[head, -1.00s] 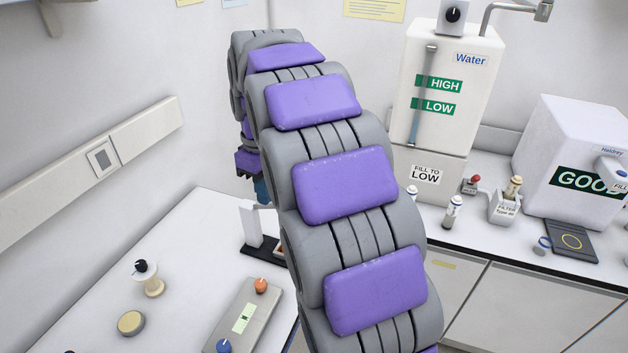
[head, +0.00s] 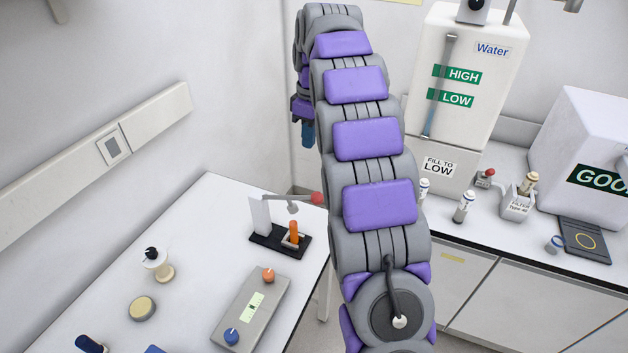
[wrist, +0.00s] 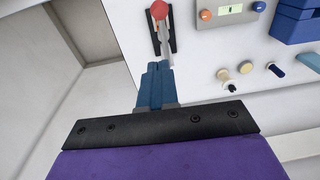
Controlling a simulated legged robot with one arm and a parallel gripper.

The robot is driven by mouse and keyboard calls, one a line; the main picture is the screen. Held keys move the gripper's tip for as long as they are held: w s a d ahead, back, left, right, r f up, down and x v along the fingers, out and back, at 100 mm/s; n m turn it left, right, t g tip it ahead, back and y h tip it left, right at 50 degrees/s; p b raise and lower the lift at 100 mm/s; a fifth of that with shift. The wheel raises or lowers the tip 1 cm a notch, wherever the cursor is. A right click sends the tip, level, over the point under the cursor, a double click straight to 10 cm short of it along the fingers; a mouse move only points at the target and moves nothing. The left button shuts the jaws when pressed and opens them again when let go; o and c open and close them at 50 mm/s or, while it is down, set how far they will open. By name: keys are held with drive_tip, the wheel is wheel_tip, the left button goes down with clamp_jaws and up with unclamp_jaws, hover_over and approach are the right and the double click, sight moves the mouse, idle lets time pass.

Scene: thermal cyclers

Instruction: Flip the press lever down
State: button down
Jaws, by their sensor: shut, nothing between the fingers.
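The press (head: 259,215) stands at the far right end of the left table, with a white upright on a black base. Its grey lever (head: 290,198) reaches out from the upright, roughly level, to a red knob (head: 317,198). An orange piece (head: 294,232) stands on the base under the lever. My gripper (head: 308,138) is shut and empty, hanging above and beyond the press, apart from it. In the wrist view, the blue fingers (wrist: 158,68) point toward the press; the red knob (wrist: 159,10) shows beyond their tips.
A grey control box (head: 250,308) with orange and blue knobs lies nearer on the table, beside a spool-like piece (head: 157,265) and a round tan disc (head: 142,308). A white water tank (head: 468,80) stands on the right counter. A gap separates table and counter.

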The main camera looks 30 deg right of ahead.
hover_over(321, 194)
drive_tip(key=w+a, duration=0.2)
drive_tip(key=w, duration=0.2)
wheel_tip(321, 194, down, 10)
drive_tip(key=shift+s+d+f+b, duration=0.1)
drive_tip(key=shift+s+f+b, duration=0.15)
drive_tip(key=shift+s+f, duration=0.25)
drive_tip(key=shift+s+d+f+b, duration=0.1)
drive_tip(key=shift+s+f+b, duration=0.15)
drive_tip(key=shift+f, duration=0.4)
drive_tip(key=shift+s+d+f, duration=0.15)
drive_tip(key=shift+s+f, duration=0.15)
drive_tip(key=shift+f, duration=0.3)
drive_tip(key=shift+f, duration=0.1)
drive_tip(key=shift+t+y, duration=0.7)
drive_tip(key=shift+t, duration=0.2)
drive_tip(key=f+b, duration=0.1)
drive_tip(key=s+d+f+b, duration=0.1)
drive_tip(key=s+f+b, duration=0.1)
drive_tip(key=f, duration=0.1)
drive_tip(key=shift+d, duration=0.2)
drive_tip(key=shift+s+d+f+t+y+b, duration=0.15)
drive_tip(key=shift+s+f+t+y+b, duration=0.15)
drive_tip(key=shift+f+b, duration=0.5)
drive_tip(key=shift+s+d+f+t+y+b, duration=0.15)
drive_tip(key=shift+f+t+b, duration=0.2)
drive_tip(key=shift+f+b, duration=0.35)
drive_tip(key=shift+s+d+f+t+y+b, duration=0.1)
drive_tip(key=shift+s+f+t+y+b, duration=0.2)
drive_tip(key=shift+f+b, duration=0.5)
